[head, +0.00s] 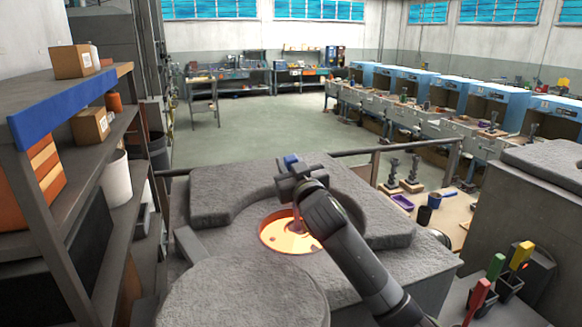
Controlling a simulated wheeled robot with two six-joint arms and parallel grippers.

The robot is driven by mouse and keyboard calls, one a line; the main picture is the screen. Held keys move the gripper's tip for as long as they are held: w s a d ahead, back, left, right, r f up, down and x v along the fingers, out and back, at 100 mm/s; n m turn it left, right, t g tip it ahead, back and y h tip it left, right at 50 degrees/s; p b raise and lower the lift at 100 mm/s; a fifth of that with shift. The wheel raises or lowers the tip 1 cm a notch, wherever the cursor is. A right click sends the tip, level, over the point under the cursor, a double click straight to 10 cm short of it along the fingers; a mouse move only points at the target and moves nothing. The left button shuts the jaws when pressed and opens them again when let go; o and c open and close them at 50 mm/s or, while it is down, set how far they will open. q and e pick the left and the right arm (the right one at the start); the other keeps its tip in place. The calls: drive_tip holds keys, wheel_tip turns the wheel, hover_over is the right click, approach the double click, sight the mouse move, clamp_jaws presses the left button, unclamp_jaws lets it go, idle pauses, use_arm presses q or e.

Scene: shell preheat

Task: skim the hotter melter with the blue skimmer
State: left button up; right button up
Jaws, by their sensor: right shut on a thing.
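My right gripper (298,186) is above the grey melter (215,200) in the middle of the head view. It is shut on the blue skimmer, whose blue handle end (291,160) shows just beyond the jaws. The melter's round opening (275,238) glows orange-yellow below the gripper. A thin part of the tool seems to reach down to the glow, but my arm hides much of it. A round grey lid (245,295) lies in front of the opening. A second grey block with a rough top (550,165) stands at the right. My left gripper is out of view.
Tools with red (478,298), green (495,267) and yellow (521,255) handles stand in dark holders at the lower right. A shelf (75,105) with boxes stands close on the left. A rail (400,148) runs behind the melter; open floor (250,125) lies beyond.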

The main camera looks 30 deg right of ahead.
drive_tip(key=shift+a+r, duration=0.1)
drive_tip(key=shift+a, duration=0.05)
drive_tip(key=a, duration=0.3)
drive_tip(key=shift+w+a, duration=0.15)
drive_tip(key=shift+a, duration=0.3)
idle(0.4)
drive_tip(key=shift+a+r+p+v, duration=0.15)
drive_tip(key=shift+p+v, duration=0.25)
drive_tip(key=shift+v, duration=0.55)
drive_tip(key=shift+a+r+p+v, duration=0.15)
drive_tip(key=shift+p+v, duration=0.25)
drive_tip(key=shift+v, duration=0.5)
drive_tip(key=shift+a+r+p+v, duration=0.15)
drive_tip(key=shift+p+v, duration=0.25)
drive_tip(key=shift+v, duration=0.55)
drive_tip(key=shift+d+f, duration=0.15)
